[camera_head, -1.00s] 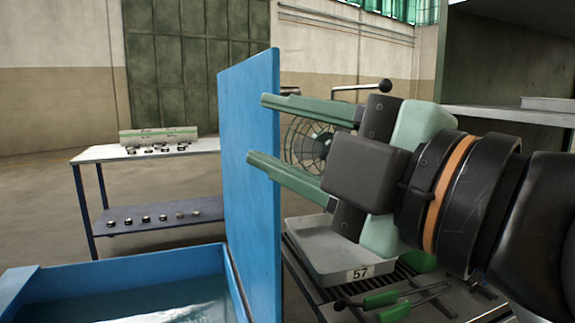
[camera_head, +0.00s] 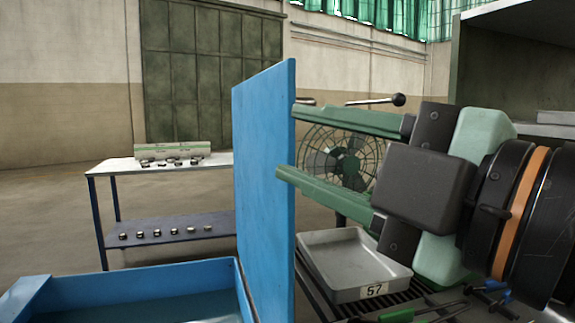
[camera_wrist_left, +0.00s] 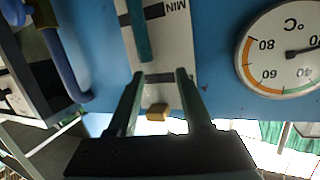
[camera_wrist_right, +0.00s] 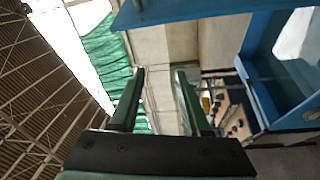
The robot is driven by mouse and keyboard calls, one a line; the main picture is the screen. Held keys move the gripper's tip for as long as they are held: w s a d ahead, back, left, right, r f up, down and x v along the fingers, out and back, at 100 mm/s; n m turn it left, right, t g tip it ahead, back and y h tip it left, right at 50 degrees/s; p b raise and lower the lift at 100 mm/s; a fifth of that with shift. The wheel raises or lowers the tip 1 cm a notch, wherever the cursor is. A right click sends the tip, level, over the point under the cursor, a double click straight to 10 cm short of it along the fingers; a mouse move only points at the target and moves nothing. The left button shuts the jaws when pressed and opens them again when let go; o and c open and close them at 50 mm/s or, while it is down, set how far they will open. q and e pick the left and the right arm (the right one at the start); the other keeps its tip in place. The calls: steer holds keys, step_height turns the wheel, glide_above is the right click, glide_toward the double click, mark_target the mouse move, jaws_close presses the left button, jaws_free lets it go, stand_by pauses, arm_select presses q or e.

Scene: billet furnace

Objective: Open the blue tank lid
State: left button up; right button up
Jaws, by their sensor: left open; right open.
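The blue tank lid (camera_head: 263,190) stands upright, hinged open above the right side of the blue tank (camera_head: 90,290), and the tank's inside shows. My right gripper (camera_head: 287,141) is open and empty at the lid's right edge; its fingertips slightly overlap the lid in the picture, and I cannot tell whether they touch it. In the right wrist view, a blue panel, apparently the lid (camera_wrist_right: 190,10), lies across the top beyond the open fingers. My left gripper (camera_wrist_left: 158,76) is open and empty in front of the blue tank wall (camera_wrist_left: 210,60); it is out of the head view.
A grey tray marked 57 (camera_head: 345,258) and green-handled tools (camera_head: 400,315) lie on a slatted table at the right. A fan (camera_head: 338,160) stands behind my right gripper. A small table (camera_head: 170,165) stands at the back left. A round gauge (camera_wrist_left: 285,50) is beside my left gripper.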

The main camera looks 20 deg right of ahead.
arm_select(q)
step_height(320, 180, up, 12)
steer(key=m+t+h+b, duration=0.2)
steer(key=t+h, duration=0.1)
steer(key=t, duration=0.2)
steer(key=shift+d+m, duration=0.3)
steer(key=shift+d, duration=0.05)
arm_select(e)
steer(key=shift+v, duration=2)
arm_select(q)
steer(key=shift+r, duration=0.1)
arm_select(e)
steer(key=shift+f, duration=0.1)
